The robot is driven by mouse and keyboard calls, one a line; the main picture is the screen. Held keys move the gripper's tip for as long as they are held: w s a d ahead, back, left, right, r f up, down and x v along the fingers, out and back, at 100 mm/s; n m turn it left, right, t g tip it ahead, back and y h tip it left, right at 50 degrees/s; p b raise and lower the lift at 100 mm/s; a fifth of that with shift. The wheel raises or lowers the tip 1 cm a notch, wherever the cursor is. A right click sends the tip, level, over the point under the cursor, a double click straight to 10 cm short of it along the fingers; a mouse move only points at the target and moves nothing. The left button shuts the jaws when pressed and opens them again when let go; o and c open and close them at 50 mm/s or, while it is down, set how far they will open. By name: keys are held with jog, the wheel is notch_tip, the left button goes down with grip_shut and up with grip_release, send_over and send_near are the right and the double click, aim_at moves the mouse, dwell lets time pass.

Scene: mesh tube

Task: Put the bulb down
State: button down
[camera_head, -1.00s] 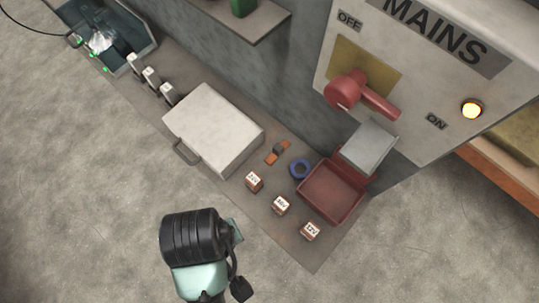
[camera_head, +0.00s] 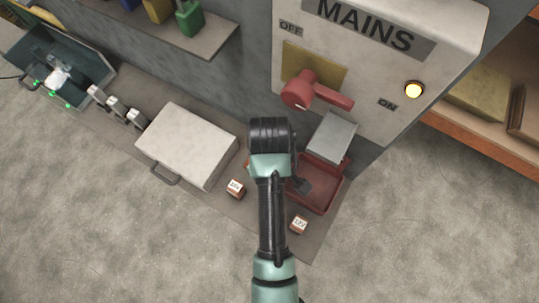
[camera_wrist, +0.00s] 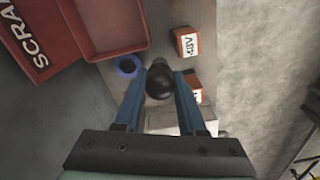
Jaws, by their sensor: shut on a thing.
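My gripper (camera_wrist: 160,84) is shut on a dark, rounded bulb (camera_wrist: 158,80), with one blue finger on each side of it. In the wrist view the bulb hangs above the bench, close to a blue ring (camera_wrist: 128,66) on its left. In the head view my arm covers the ring, and the bulb and fingertips cannot be seen. How high the bulb is above the bench is hard to tell.
A red tray (camera_wrist: 112,30) and a red SCRAP bin wall (camera_wrist: 35,45) are at upper left in the wrist view. Labelled blocks (camera_wrist: 187,42) (camera_head: 236,188) (camera_head: 299,224) stand on the bench. A white box (camera_head: 188,143) and the MAINS panel (camera_head: 360,60) flank my arm.

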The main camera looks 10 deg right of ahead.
notch_tip(320, 180, down, 7)
jog(key=shift+f, duration=0.1)
jog(key=shift+w+d+f, duration=0.1)
jog(key=shift+w+f, duration=0.05)
jog(key=shift+f, duration=0.15)
jog(key=shift+f, duration=0.15)
jog(key=c, duration=0.8)
grip_release()
jog(key=shift+o, duration=0.2)
